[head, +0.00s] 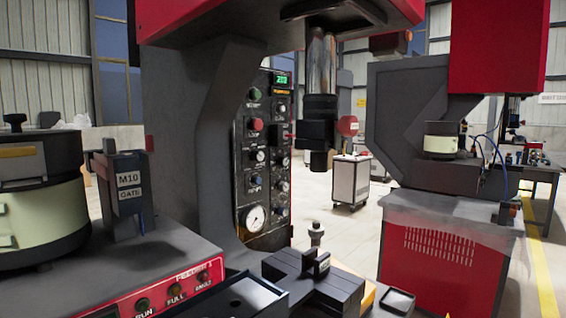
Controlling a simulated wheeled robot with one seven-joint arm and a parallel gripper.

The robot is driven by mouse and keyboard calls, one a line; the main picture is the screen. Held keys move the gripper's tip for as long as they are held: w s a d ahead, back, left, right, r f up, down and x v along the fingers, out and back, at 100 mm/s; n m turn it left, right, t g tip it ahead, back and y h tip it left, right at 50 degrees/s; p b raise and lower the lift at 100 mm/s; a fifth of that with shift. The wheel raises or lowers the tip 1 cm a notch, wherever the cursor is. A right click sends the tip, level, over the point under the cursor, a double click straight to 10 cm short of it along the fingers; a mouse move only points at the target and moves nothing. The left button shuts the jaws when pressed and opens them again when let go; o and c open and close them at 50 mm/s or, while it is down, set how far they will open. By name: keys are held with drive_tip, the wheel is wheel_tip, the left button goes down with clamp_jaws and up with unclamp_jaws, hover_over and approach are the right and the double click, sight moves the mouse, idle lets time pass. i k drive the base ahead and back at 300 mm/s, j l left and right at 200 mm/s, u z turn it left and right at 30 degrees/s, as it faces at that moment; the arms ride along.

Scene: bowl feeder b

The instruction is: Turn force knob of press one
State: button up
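The near red and dark grey press (190,120) fills the middle left. Its black control panel (266,165) faces me at an angle. The panel has a green lit display (282,80) at the top, a red button (256,125), several small dials and knobs, and a white pressure gauge (254,218) at the bottom. The labels are too small to read, so I cannot tell which knob is the force knob. The press ram (319,120) hangs in front of the panel's right side. My gripper is not in view.
A bowl feeder (40,210) and an M10 gate block (127,188) stand at left on a red-fronted unit. A dark fixture (315,285) lies below the ram. A second press (440,200) stands right. A white cart (350,182) is behind, with open floor around it.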

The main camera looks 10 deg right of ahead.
sight(283, 161)
drive_tip(key=i+j+z, duration=0.1)
drive_tip(key=i, duration=0.75)
